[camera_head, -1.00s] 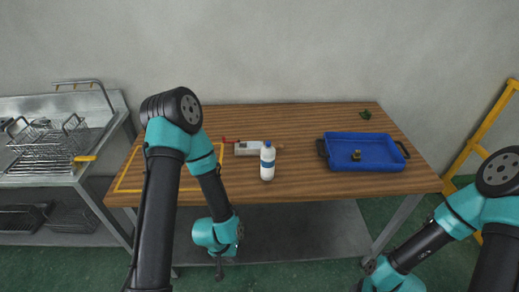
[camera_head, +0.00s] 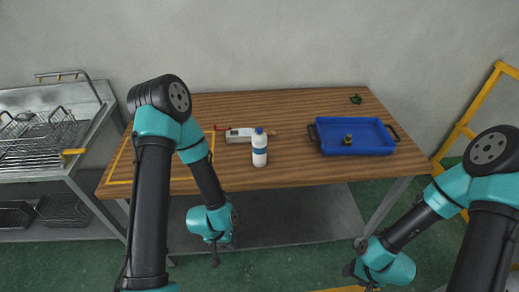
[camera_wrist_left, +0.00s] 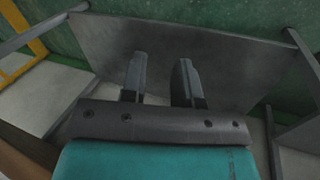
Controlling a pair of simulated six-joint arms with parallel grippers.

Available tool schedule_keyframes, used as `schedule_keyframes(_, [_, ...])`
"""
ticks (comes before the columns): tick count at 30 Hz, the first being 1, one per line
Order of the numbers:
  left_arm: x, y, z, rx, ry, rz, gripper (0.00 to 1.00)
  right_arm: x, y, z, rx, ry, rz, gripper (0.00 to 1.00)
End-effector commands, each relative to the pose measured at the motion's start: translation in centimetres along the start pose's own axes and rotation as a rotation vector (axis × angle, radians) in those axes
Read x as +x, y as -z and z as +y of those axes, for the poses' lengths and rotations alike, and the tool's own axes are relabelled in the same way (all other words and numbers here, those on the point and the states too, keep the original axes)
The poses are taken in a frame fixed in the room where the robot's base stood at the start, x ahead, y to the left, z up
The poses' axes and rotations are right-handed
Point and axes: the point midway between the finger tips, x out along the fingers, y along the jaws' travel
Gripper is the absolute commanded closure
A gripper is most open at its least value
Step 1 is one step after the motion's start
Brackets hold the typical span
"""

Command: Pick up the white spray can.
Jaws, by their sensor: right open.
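The white spray can (camera_head: 259,150) stands upright near the front edge of the wooden table. It has a blue cap and a blue band. My left gripper (camera_head: 215,258) hangs below and in front of the table edge, to the left of the can and apart from it. In the left wrist view its two fingers (camera_wrist_left: 161,80) are spread with nothing between them. My right gripper (camera_head: 362,278) is low in front of the table at the right, open and away from the can.
A blue tray (camera_head: 325,148) with a small dark object (camera_head: 348,139) in it is right of the can. A white-grey tool (camera_head: 240,135) lies just behind the can. Yellow tape (camera_head: 150,182) marks the table's left part. A metal rack (camera_head: 35,140) stands at the far left.

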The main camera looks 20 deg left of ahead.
Motion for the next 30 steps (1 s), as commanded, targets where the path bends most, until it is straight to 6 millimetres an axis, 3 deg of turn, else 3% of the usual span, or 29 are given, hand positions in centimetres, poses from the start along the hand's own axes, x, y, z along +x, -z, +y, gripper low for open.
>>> schedule_keyframes(2, [0.0, 0.0, 0.0, 0.0, 0.0, 0.0, 0.64, 0.0, 0.0, 0.0, 0.0, 0.0, 0.0, 0.43])
schedule_keyframes(17, [0.0, 0.0, 0.0, 0.0, 0.0, 0.0, 0.16, 0.0, 0.0, 0.0, 0.0, 0.0, 0.0, 0.43])
schedule_keyframes(30, [-0.7, 1.2, 0.9, 0.045, 0.004, -0.032, 0.16, 0.0, 0.0, 0.0, 0.0, 0.0, 0.0, 0.43])
